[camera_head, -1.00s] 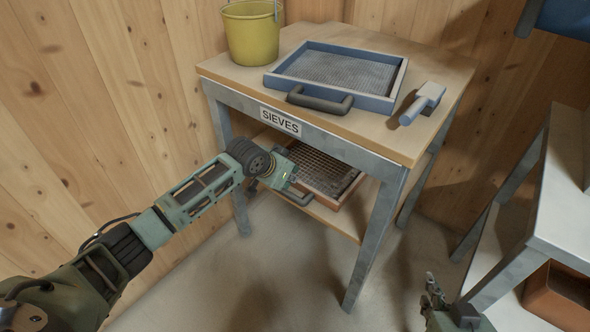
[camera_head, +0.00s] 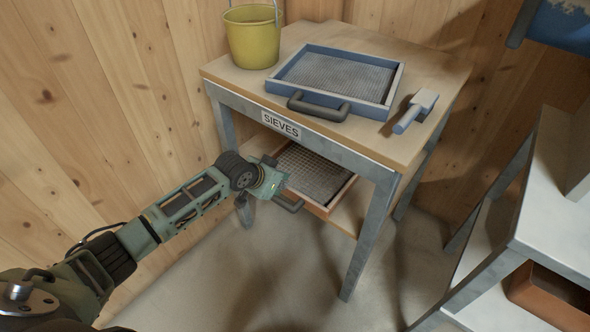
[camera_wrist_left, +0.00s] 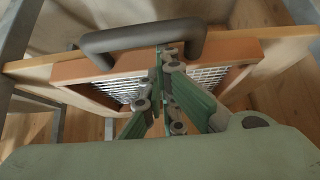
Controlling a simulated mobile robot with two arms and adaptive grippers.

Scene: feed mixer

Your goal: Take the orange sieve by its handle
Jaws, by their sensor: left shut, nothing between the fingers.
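The orange sieve (camera_head: 319,208) lies on the lower shelf of the bench, a metal mesh inside its orange frame. Its dark grey handle (camera_head: 290,204) points out past the shelf's front edge. The handle also shows large across the top of the left wrist view (camera_wrist_left: 130,39). My left gripper (camera_head: 282,186) is at the handle, its fingers shut together and empty. In the left wrist view its fingertips (camera_wrist_left: 164,50) overlap the handle's opening, close to the bar; whether they touch it I cannot tell. My right gripper is not in view.
The bench top (camera_head: 440,78) above carries a blue sieve (camera_head: 372,105), a yellow bucket (camera_head: 252,40) and a blue-handled tool (camera_head: 415,110). A bench leg (camera_head: 368,235) stands right of the orange sieve. A grey metal stand (camera_head: 560,190) is at the right. The floor in front is clear.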

